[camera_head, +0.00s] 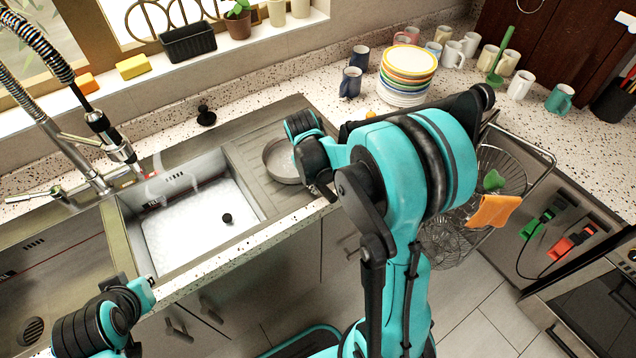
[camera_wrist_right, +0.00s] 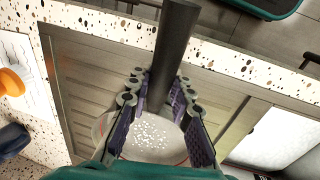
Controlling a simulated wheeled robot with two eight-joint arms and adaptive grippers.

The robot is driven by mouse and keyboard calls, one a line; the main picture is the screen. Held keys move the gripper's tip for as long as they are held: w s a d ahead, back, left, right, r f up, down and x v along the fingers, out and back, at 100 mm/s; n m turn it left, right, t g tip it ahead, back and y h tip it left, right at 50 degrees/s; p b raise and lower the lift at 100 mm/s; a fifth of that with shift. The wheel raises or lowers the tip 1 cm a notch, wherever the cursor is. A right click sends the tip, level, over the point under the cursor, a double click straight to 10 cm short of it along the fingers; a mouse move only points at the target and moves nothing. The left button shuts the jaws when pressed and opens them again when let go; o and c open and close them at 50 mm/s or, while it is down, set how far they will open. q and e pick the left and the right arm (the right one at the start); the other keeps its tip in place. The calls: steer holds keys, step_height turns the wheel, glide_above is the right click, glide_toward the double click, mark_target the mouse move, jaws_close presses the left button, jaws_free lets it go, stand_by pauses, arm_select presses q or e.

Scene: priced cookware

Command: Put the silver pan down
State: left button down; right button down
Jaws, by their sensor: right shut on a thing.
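The silver pan (camera_head: 280,163) is over the ribbed drainboard (camera_head: 262,150), right of the sink basin. I cannot tell whether its base touches the board. In the right wrist view the pan's round bowl (camera_wrist_right: 152,138) shows between my fingers, with its dark handle (camera_wrist_right: 175,50) running out past them. My right gripper (camera_wrist_right: 158,90) is shut on the handle. In the head view my right arm hides most of that grip. My left arm is at the lower left, in front of the sink; its gripper (camera_head: 142,292) shows only in part, and its opening is unclear.
The sink basin (camera_head: 190,215) holds foamy water, with a sprung faucet (camera_head: 100,130) at its left. A stack of plates (camera_head: 406,75) and several mugs stand on the speckled counter behind. A wire basket (camera_head: 500,170) with an orange cloth (camera_head: 493,210) is at the right.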

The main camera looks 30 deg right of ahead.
steer(key=c, duration=1.3)
jaws_free()
steer(key=shift+f, duration=0.1)
steer(key=shift+c, duration=0.2)
steer(key=shift+r, duration=0.2)
step_height(320, 180, up, 10)
steer(key=a+r+p, duration=0.1)
steer(key=a+p, duration=0.1)
steer(key=p, duration=0.1)
steer(key=s+a+r+m+t+y, duration=0.1)
steer(key=s+a+r+t, duration=0.3)
steer(key=s, duration=0.8)
steer(key=a+t+y, duration=0.1)
steer(key=a+t, duration=0.1)
steer(key=a, duration=0.2)
steer(key=shift+s+a+r+t, duration=0.15)
steer(key=shift+s+a+t, duration=0.15)
steer(key=shift+t, duration=0.1)
steer(key=shift+w, duration=0.1)
